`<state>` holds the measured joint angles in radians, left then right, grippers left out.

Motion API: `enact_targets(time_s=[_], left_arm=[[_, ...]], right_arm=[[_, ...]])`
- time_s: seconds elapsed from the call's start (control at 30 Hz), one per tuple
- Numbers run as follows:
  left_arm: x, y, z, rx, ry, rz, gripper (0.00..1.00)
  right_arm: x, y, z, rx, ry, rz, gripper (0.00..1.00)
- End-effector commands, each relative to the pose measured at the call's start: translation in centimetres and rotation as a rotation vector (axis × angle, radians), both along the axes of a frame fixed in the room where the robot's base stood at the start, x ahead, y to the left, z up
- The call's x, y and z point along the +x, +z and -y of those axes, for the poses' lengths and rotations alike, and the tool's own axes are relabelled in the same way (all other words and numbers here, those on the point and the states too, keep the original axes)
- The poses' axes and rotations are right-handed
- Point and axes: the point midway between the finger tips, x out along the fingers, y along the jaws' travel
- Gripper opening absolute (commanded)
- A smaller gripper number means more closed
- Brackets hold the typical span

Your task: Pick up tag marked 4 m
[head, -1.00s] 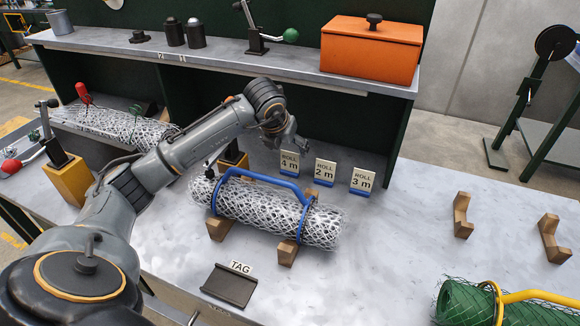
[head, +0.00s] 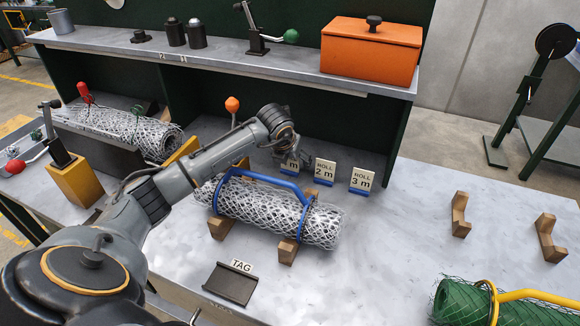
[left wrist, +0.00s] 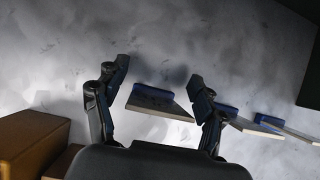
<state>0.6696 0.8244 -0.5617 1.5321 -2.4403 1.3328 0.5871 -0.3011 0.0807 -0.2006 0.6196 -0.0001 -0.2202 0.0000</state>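The tag marked 4 m (head: 291,167) stands at the left end of a row of small cream tags with blue bases, on the grey bench. My left gripper (head: 294,157) is over it and hides most of its face; only the "m" and part of the blue base show. In the left wrist view, my left gripper (left wrist: 157,78) is open, with the 4 m tag (left wrist: 158,103) between its spread fingers, and no clear contact shows. My right gripper is not in view.
The 2 m tag (head: 324,172) and 3 m tag (head: 361,179) stand close on the right. A wire mesh roll (head: 270,214) with a blue handle lies on wooden cradles in front. The shelf edge (head: 300,86) is behind and above.

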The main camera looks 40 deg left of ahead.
Motion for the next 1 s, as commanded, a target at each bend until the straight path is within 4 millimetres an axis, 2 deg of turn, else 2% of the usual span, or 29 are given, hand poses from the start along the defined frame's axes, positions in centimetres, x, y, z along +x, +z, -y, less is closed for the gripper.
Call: enact_targets(time_s=[0.03,0.17,0.73,0.87,1.0], left_arm=[[0.0,0.0,0.0,0.000,0.000,0.000,0.53],[0.0,0.0,0.0,0.000,0.000,0.000,0.26],[0.0,0.3,0.0,0.000,0.001,0.001,0.22],[0.1,1.2,0.0,-0.001,0.000,0.002,0.22],[0.1,3.4,0.0,0.001,0.001,0.005,0.21]], right_arm=[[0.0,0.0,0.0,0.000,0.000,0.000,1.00],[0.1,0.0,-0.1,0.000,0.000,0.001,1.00],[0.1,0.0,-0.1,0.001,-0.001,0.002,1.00],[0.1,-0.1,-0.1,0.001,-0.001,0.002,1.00],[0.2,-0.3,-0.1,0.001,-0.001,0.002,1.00]])
